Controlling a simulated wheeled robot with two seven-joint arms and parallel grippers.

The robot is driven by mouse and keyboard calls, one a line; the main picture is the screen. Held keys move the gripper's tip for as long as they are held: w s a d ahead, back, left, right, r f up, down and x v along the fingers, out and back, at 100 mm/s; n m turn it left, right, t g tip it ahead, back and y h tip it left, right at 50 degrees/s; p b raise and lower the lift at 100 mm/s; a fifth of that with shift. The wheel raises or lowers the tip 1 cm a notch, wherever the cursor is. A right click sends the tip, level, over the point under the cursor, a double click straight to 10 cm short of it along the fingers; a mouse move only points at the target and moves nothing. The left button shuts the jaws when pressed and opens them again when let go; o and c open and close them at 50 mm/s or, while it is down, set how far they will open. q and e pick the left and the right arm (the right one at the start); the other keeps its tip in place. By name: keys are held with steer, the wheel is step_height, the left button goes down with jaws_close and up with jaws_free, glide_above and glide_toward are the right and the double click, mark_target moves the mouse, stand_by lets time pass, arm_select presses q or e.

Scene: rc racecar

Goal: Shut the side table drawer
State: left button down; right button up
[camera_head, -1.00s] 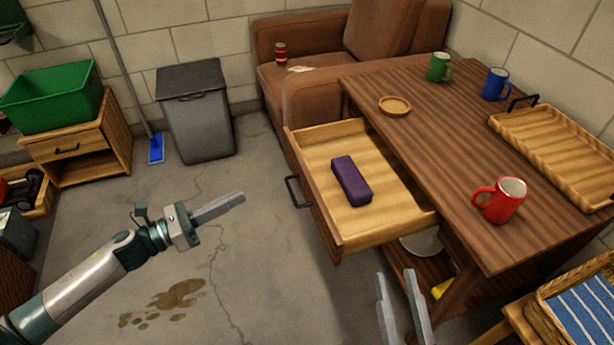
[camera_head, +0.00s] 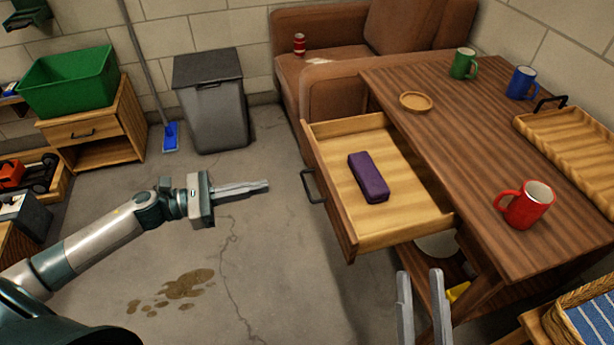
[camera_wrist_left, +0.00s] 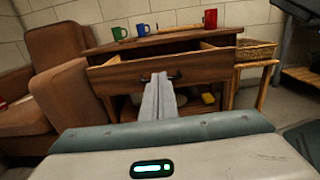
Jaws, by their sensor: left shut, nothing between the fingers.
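The side table (camera_head: 455,125) is dark brown, and its drawer (camera_head: 340,190) is pulled well out toward the left. A purple case (camera_head: 369,177) lies inside the drawer. The black drawer handle (camera_head: 308,186) is on the front panel. My left gripper (camera_head: 266,186) is shut and empty, pointing at the handle from the left with a gap between. In the left wrist view its fingers (camera_wrist_left: 159,78) line up with the drawer front (camera_wrist_left: 118,76) and partly cover the handle. My right gripper (camera_head: 424,285) is open and empty, below the drawer's near right corner.
A red mug (camera_head: 526,204), green mug (camera_head: 464,63), blue mug (camera_head: 521,83), coaster (camera_head: 416,101) and wooden tray (camera_head: 575,145) are on the tabletop. A brown armchair (camera_head: 340,94) stands behind the drawer. The floor (camera_head: 270,250) left of the drawer is clear.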

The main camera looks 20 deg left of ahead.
mark_target(322, 174)
arm_select(q)
steer(key=x, duration=1.2)
steer(key=shift+w+d, duration=0.1)
steer(key=shift+w, duration=0.05)
arm_select(e)
steer(key=shift+w+f, duration=0.3)
steer(key=shift+f, duration=0.1)
arm_select(q)
steer(key=shift+d, duration=0.15)
